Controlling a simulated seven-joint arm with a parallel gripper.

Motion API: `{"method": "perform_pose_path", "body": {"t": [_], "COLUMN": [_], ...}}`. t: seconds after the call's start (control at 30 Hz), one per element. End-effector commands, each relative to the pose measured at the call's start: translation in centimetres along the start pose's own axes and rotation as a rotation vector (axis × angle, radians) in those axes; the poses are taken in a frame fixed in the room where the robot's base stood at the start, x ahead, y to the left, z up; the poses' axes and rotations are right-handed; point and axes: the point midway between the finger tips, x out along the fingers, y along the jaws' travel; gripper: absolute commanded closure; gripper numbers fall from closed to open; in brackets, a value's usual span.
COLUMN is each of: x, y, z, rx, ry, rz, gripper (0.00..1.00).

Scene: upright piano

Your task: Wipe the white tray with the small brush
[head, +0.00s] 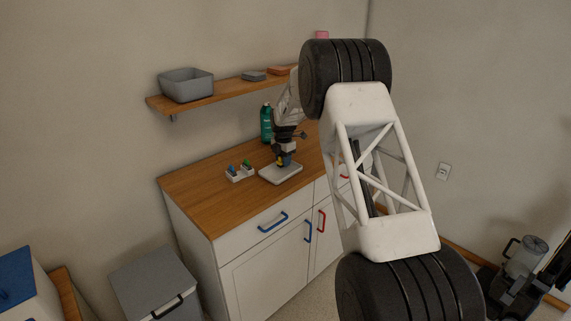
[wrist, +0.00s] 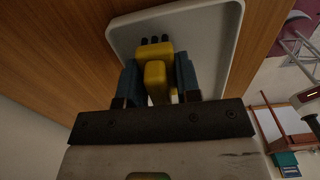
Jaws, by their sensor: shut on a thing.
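The white tray (head: 283,177) lies on the wooden cabinet top. In the wrist view its pale surface and raised rim (wrist: 233,45) fill the upper middle. My gripper (head: 284,158) is above the tray, pointing down. In the wrist view, its blue fingers (wrist: 158,88) are shut on the small brush (wrist: 154,50), which has a yellow body and dark bristle tufts. The brush is over the tray; I cannot tell whether the bristles touch it. The gripper partly hides the brush in the head view.
A small white holder (head: 240,175) with blue and green items stands just left of the tray. A green bottle (head: 266,123) stands behind. A wall shelf (head: 225,90) carries a grey bin (head: 187,85) and smaller items. The left counter (head: 205,200) is clear.

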Motion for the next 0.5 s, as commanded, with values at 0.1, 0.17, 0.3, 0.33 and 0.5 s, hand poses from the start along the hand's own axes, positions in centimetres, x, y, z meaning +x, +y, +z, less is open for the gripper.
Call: {"method": "perform_pose_path", "body": {"t": [0.1,0.17,0.3,0.33,0.5], "x": [-1.7,-2.2,-3.6,-3.9,-5.3], "y": [0.1,0.1,0.1,0.1,0.1], "z": [0.0,0.0,0.0,0.0,0.0], "rx": [0.000,0.000,0.000,0.000,0.000], "ry": [-0.003,-0.003,-0.004,-0.004,-0.003], "rz": [0.005,0.004,0.005,0.006,0.004], "gripper": [0.91,0.91,0.91,0.91,0.91]}}
